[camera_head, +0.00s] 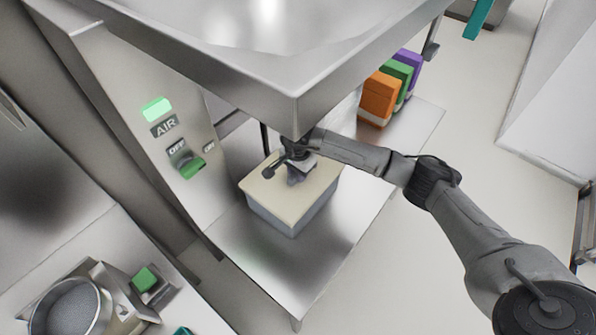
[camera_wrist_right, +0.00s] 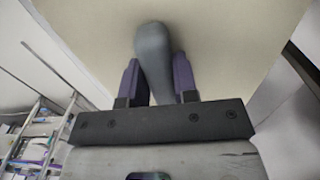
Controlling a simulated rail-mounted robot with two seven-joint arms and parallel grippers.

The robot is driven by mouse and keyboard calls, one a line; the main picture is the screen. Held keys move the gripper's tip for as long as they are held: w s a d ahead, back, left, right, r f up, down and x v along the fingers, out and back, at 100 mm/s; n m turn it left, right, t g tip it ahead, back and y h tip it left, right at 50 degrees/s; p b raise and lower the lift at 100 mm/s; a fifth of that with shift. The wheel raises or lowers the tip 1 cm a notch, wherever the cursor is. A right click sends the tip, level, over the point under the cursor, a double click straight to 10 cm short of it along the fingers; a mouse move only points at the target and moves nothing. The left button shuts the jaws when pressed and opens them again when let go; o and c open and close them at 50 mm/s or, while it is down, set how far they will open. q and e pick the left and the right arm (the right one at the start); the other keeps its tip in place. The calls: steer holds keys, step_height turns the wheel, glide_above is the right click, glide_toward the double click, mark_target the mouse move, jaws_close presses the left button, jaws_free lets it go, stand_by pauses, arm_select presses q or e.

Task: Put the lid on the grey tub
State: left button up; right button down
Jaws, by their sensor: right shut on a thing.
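The grey tub (camera_head: 291,222) stands on a steel shelf under a large steel housing. The cream lid (camera_head: 303,199) lies over the top of the tub, and its edges look roughly lined up with the tub's rim. I cannot tell whether it is fully seated. My right gripper (camera_head: 295,178) is above the lid's middle. In the right wrist view, my right gripper (camera_wrist_right: 158,80) is shut on the grey handle (camera_wrist_right: 152,55) of the lid (camera_wrist_right: 220,40), with a finger on each side. My left gripper is not in view.
The steel shelf (camera_head: 255,258) is bare in front of the tub. Orange (camera_head: 378,97), green and purple boxes stand at its far end. The steel housing (camera_head: 300,85) overhangs close to my right gripper. A panel with a green switch (camera_head: 192,166) stands at left.

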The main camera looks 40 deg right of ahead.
arm_select(q)
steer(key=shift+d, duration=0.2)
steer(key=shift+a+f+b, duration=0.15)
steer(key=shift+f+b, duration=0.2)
steer(key=shift+b, duration=0.1)
arm_select(e)
steer(key=shift+f, duration=0.35)
stand_by(0.6)
steer(key=c, duration=0.8)
jaws_free()
steer(key=shift+o, duration=0.4)
steer(key=o, duration=0.5)
